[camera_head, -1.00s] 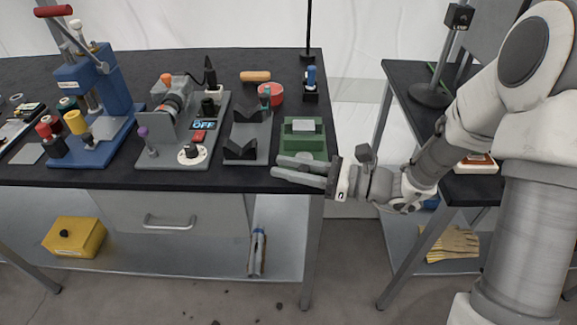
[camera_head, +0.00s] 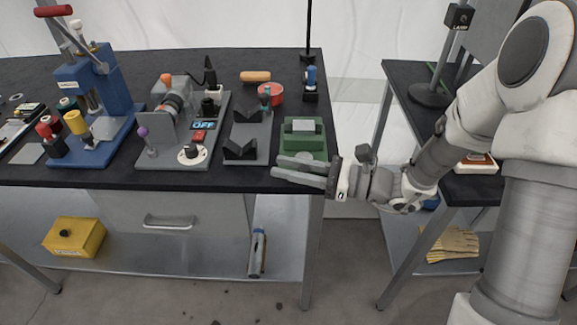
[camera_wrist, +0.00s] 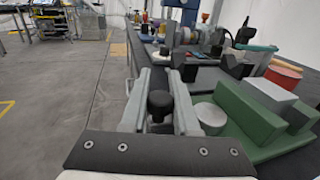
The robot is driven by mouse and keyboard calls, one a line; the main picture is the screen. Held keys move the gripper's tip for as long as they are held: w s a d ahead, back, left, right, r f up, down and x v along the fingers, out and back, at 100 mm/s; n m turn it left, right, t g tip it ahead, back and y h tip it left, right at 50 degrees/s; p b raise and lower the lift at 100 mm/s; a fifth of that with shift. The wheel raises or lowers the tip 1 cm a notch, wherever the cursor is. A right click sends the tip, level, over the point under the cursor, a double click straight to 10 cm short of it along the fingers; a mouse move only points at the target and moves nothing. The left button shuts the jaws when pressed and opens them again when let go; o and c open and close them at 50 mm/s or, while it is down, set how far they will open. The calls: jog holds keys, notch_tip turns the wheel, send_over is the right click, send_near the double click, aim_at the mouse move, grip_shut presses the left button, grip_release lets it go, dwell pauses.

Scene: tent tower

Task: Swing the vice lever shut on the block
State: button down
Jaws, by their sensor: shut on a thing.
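The green vice (camera_head: 304,146) stands at the front right corner of the dark bench, and in the wrist view it lies right of my fingers (camera_wrist: 243,122). A grey block (camera_head: 303,125) sits in it, also seen in the wrist view (camera_wrist: 268,94). A pale grey round piece (camera_wrist: 210,114) shows at the vice's near side. My gripper (camera_head: 302,172) reaches in from the right, level with the bench's front edge. Its fingers (camera_wrist: 163,78) are shut on a black knob (camera_wrist: 159,104), seemingly the lever's end. The rest of the lever is hidden.
A grey machine with a dial (camera_head: 192,153) is farther left. Open floor (camera_wrist: 60,100) lies left of the bench in the wrist view.

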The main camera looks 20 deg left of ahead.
jog(key=shift+a+m+t, duration=0.15)
jog(key=shift+m+t, duration=0.25)
jog(key=shift+t, duration=0.2)
jog(key=c, duration=0.7)
grip_release()
jog(key=shift+o, duration=0.2)
jog(key=s+d+p, duration=0.1)
jog(key=d+p, duration=0.1)
jog(key=d, duration=1.5)
jog(key=shift+s+d, duration=0.15)
jog(key=shift+s, duration=0.1)
